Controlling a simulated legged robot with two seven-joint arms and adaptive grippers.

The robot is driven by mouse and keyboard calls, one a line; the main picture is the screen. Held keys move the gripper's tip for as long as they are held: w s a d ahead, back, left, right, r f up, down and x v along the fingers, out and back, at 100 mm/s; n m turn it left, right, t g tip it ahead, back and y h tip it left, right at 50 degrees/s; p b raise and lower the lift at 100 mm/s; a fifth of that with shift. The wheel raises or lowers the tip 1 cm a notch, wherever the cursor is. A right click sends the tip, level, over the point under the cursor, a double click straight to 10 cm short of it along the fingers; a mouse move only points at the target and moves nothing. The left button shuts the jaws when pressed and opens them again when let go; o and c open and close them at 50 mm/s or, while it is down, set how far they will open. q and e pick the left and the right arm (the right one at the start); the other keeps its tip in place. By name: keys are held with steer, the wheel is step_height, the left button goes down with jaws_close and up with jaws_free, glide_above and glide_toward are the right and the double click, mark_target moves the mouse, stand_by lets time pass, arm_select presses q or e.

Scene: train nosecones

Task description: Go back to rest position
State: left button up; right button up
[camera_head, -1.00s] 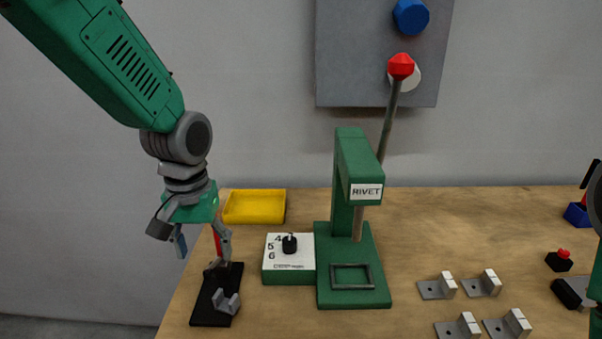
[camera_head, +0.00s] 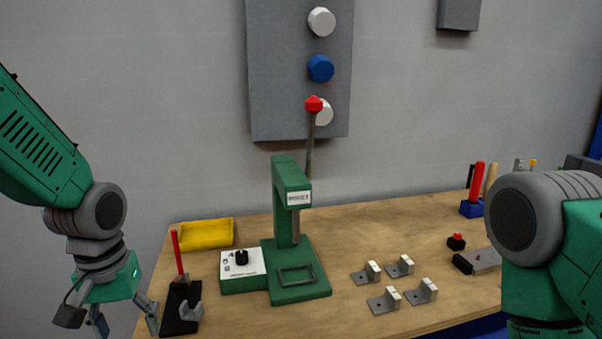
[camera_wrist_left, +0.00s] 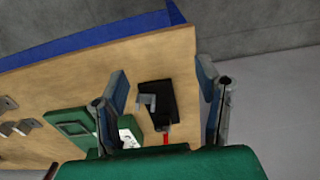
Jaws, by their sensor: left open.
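My left gripper (camera_head: 126,322) hangs at the lower left of the head view, left of the table's left edge. Its fingers are spread and nothing is between them. In the left wrist view the two fingers of the gripper (camera_wrist_left: 162,98) stand apart, with the black stand and the table edge seen below between them. My right arm (camera_head: 545,250) shows at the right of the head view; its gripper is out of the frame.
On the wooden table (camera_head: 400,225) are a black stand with a red handle (camera_head: 182,305), a yellow tray (camera_head: 207,234), a dial box (camera_head: 243,270), a green rivet press (camera_head: 285,240), several metal brackets (camera_head: 385,301) and a blue tool holder (camera_head: 472,208).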

arm_select(q)
steer(key=s+f+b, duration=0.1)
steer(key=s+f, duration=0.2)
steer(key=f, duration=0.4)
steer(key=s+f+m+b, duration=0.1)
steer(key=s+f, duration=0.2)
steer(key=f, duration=0.4)
steer(key=s+f+b, duration=0.1)
steer(key=s+f, duration=0.1)
steer(key=f, duration=0.5)
steer(key=s+f+m+b, duration=0.2)
steer(key=s+f, duration=0.9)
steer(key=s, duration=0.3)
steer(key=shift+a+f, duration=0.15)
steer(key=shift+a, duration=0.3)
arm_select(e)
steer(key=f, duration=0.5)
steer(key=shift+w+f, duration=0.3)
arm_select(q)
steer(key=shift+d, duration=0.1)
arm_select(e)
steer(key=shift+d, duration=0.1)
arm_select(q)
steer(key=shift+w+a+f, duration=0.1)
steer(key=shift+w+a, duration=0.05)
steer(key=shift+a, duration=0.1)
arm_select(e)
steer(key=shift+a, duration=0.25)
